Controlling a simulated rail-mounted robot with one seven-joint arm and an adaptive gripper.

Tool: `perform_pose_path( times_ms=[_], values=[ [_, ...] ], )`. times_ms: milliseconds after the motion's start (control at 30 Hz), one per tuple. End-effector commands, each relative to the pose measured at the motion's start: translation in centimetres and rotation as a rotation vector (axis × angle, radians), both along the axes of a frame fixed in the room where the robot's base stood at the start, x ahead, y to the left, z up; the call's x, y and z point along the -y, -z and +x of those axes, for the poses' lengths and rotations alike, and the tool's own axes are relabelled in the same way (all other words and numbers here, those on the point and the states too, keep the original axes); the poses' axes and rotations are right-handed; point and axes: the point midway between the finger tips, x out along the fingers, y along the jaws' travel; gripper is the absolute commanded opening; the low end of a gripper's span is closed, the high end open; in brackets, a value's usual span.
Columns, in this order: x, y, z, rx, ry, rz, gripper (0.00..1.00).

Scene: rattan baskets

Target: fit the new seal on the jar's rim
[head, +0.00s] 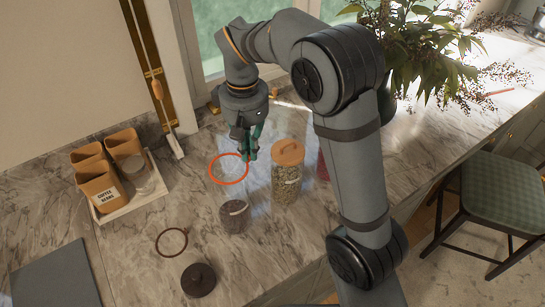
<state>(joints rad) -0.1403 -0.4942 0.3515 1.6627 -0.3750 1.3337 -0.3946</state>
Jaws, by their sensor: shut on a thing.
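The orange-red ring seal (210,169) is in my gripper (247,157), which is shut on its right side. The ring appears to be above the counter, behind and slightly left of a short glass jar (234,219) with dark contents. That jar stands upright with no lid on it. A dark brown ring (172,242) lies flat on the counter to the jar's left. A round dark lid with a knob (198,280) lies in front of the jar. The exact height of the held ring is hard to tell.
A tall jar with a wooden lid (287,153) stands right of the short jar, with a red item (323,166) partly hidden behind my arm. A tray (118,212) of canisters is at left. A grey board (55,279) lies front left. Counter between is clear.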

Motion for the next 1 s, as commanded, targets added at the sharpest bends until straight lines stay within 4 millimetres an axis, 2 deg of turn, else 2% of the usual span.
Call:
perform_pose_path(
  times_ms=[133, 533, 767, 1000],
  values=[
    [-0.8, -0.6, 0.3, 0.001, -0.040, 0.001, 0.00],
    [-0.9, -0.6, 0.3, 0.000, -0.046, 0.003, 0.00],
    [-0.9, 0.6, 0.3, -0.001, -0.045, 0.002, 0.00],
    [-0.8, 2.9, 0.3, -0.001, -0.044, 0.002, 0.00]
  ],
)
